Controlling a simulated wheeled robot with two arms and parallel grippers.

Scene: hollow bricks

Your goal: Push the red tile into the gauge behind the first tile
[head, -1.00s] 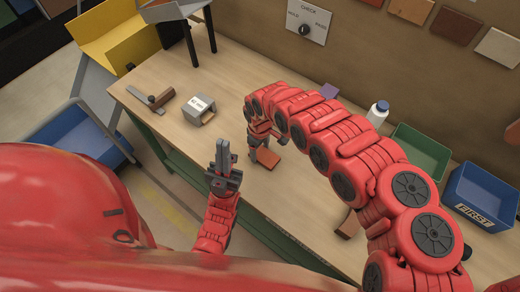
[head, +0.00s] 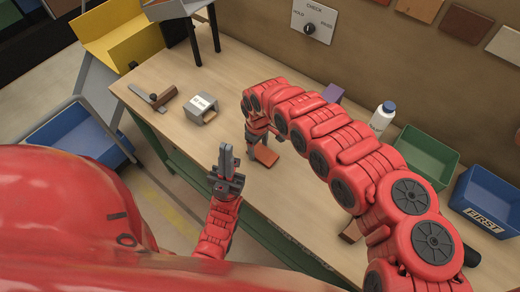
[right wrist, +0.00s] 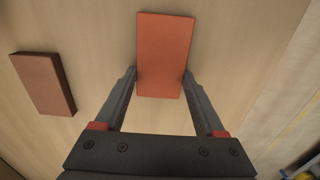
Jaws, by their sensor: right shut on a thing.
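The red tile (head: 266,156) is held at the tips of my right gripper (head: 258,138), low over the bench. In the right wrist view the tile (right wrist: 165,45) sits between the two fingers (right wrist: 160,77), its far end sticking out beyond them. The gauge (head: 201,107) is a small grey block with a white label, up and left of the tile. A small tan-brown surface (head: 209,117) shows at its opening; I cannot tell whether it is the first tile. My left gripper (head: 226,150) is raised near the bench's front edge, fingers together and empty.
A brown-handled tool (head: 155,98) lies left of the gauge. Another brown tile (right wrist: 43,83) lies flat in the right wrist view. A white bottle (head: 382,117), a green bin (head: 425,158) and a blue FIRST bin (head: 485,200) stand to the right. Bench between tile and gauge is clear.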

